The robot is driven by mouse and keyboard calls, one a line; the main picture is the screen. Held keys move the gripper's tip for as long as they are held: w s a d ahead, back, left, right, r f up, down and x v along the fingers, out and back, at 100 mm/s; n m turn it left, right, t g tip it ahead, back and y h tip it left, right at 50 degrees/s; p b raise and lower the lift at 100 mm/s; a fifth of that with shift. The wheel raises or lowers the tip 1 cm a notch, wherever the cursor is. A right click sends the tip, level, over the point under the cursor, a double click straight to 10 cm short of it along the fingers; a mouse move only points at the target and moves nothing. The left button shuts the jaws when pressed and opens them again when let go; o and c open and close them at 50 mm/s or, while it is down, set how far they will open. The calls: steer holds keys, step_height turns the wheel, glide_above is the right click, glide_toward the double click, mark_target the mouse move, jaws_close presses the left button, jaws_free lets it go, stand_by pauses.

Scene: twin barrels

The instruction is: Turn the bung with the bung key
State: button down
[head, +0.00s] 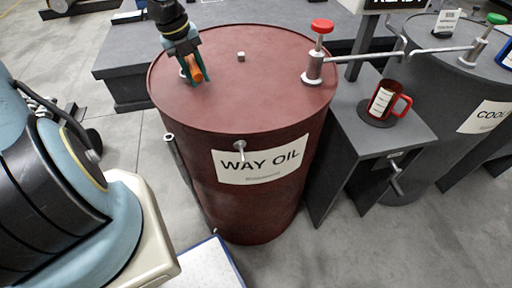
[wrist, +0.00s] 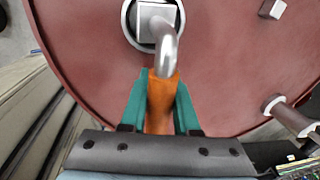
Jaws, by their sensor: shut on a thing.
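The dark red WAY OIL drum (head: 225,105) stands upright in the head view. Its top fills much of the wrist view (wrist: 225,65). My gripper (head: 194,78), with green fingers, is low over the left part of the drum top. It is shut on the orange handle of the bung key (wrist: 161,100). The key's bent metal shank runs to a square metal head at the ringed bung (wrist: 130,22). From above, the head overlaps the bung; I cannot tell how deep it sits. In the head view my gripper mostly hides the bung.
A small square plug (head: 241,57) and a red-knobbed pump (head: 313,75) stand on the drum top. Its spout reaches right above a red mug (head: 388,100) on a grey stand (head: 352,112). A grey drum (head: 430,90) stands farther right. A tap (head: 240,146) projects from the front.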

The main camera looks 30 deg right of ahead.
steer(key=shift+a+f+m, duration=0.15)
steer(key=shift+a+m, duration=0.4)
steer(key=shift+m, duration=0.25)
steer(key=c, duration=1.1)
jaws_free()
steer(key=o, duration=0.5)
steer(key=shift+w, duration=0.1)
steer(key=r+p, duration=0.4)
steer(key=r, duration=0.2)
steer(key=a+r+p, duration=0.1)
steer(key=r+p, duration=0.3)
steer(key=r, duration=0.2)
steer(key=a+r+p, duration=0.1)
steer(key=r+p, duration=0.3)
steer(key=r, duration=0.1)
steer(key=shift+w+r, duration=0.3)
steer(key=shift+r, duration=0.1)
